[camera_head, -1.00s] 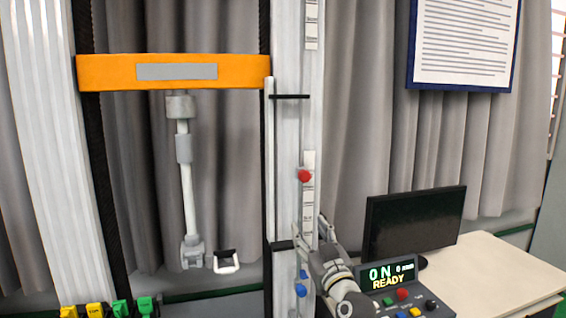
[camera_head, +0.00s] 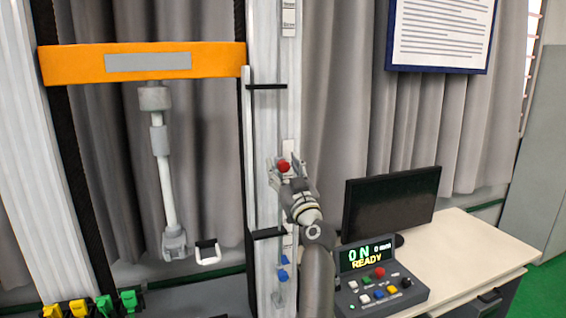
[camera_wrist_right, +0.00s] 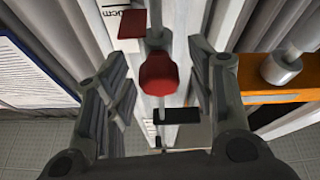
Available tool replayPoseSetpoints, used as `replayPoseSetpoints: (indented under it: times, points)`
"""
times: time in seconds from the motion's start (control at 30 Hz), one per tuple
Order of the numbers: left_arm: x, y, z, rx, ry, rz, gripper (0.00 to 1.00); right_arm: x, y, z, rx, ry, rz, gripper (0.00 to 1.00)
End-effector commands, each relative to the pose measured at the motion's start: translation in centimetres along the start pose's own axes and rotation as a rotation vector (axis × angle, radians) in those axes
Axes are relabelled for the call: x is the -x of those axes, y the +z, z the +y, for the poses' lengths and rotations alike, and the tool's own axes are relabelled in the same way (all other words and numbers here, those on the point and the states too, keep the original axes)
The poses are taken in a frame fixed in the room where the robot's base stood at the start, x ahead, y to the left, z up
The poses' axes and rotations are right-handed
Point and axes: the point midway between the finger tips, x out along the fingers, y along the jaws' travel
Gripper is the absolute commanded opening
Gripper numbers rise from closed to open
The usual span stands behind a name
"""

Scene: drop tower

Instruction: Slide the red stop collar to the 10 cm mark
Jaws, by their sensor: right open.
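The red stop collar (camera_head: 283,166) sits on the upright rail of the tower in the head view. In the right wrist view its red knob (camera_wrist_right: 158,74) lies between my open fingers, with a red block (camera_wrist_right: 132,24) beyond it. My right gripper (camera_head: 288,170) is open around the collar, with a gap on each side of the knob in the wrist view (camera_wrist_right: 160,88). A white scale label (camera_wrist_right: 115,12) by the collar shows part of a "cm" marking; the full number is not readable. My left gripper is not in view.
Black brackets (camera_head: 267,87) stick out from the column. An orange crosshead (camera_head: 205,64) spans the left. A control box (camera_head: 380,275) reading "0 N READY" and a monitor (camera_head: 390,207) stand on the right table (camera_head: 460,235).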

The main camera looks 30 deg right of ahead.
Motion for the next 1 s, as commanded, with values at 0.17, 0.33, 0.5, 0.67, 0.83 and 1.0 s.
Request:
replayPoseSetpoints:
  times: [0.17, 0.33, 0.5, 0.67, 0.83, 1.0]
  points:
    - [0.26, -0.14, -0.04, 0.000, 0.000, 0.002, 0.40, -0.72, -0.02, 0.05, -0.002, 0.001, 0.000, 0.51]
    - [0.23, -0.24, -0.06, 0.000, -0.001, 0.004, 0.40, -0.75, 0.02, 0.05, -0.001, 0.001, 0.000, 0.51]
    - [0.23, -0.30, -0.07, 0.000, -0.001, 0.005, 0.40, -0.74, 0.03, 0.04, -0.001, 0.001, 0.000, 0.41]
    - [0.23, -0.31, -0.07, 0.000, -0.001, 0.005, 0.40, -0.73, 0.03, 0.03, -0.001, 0.001, 0.000, 0.20]
    - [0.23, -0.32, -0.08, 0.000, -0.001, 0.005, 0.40, -0.72, 0.03, 0.04, 0.000, 0.001, 0.000, 0.00]
    - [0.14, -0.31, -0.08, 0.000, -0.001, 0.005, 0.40, -0.68, 0.13, 0.05, 0.001, 0.002, -0.001, 0.00]
